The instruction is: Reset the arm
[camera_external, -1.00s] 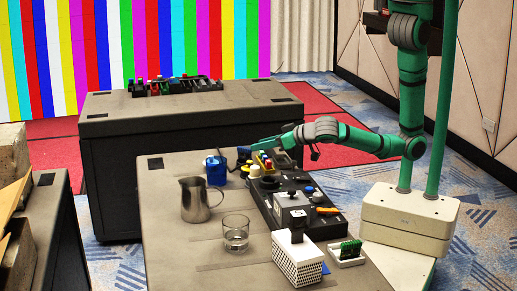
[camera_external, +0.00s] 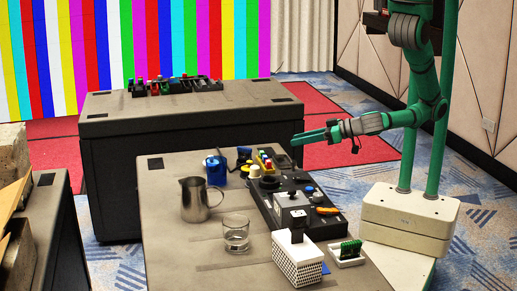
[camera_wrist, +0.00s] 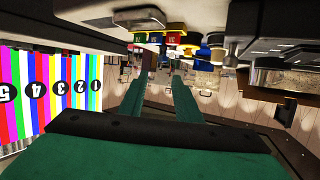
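My green arm (camera_external: 428,85) hangs from the column at the right, its forearm reaching left over the edge of the near table. My gripper (camera_external: 296,140) is in the air above the far right part of that table, pointing left and clear of the objects. In the wrist view my gripper (camera_wrist: 162,75) shows two green fingers apart with nothing between them. The wrist picture is upside down, with the table objects along its top.
The near table (camera_external: 160,235) holds a blue mug (camera_external: 216,171), a metal pitcher (camera_external: 195,200), a glass (camera_external: 236,235), a dark control panel (camera_external: 262,197) and a white perforated box (camera_external: 298,262). A second dark table (camera_external: 180,115) stands behind, before a striped video wall (camera_external: 130,40).

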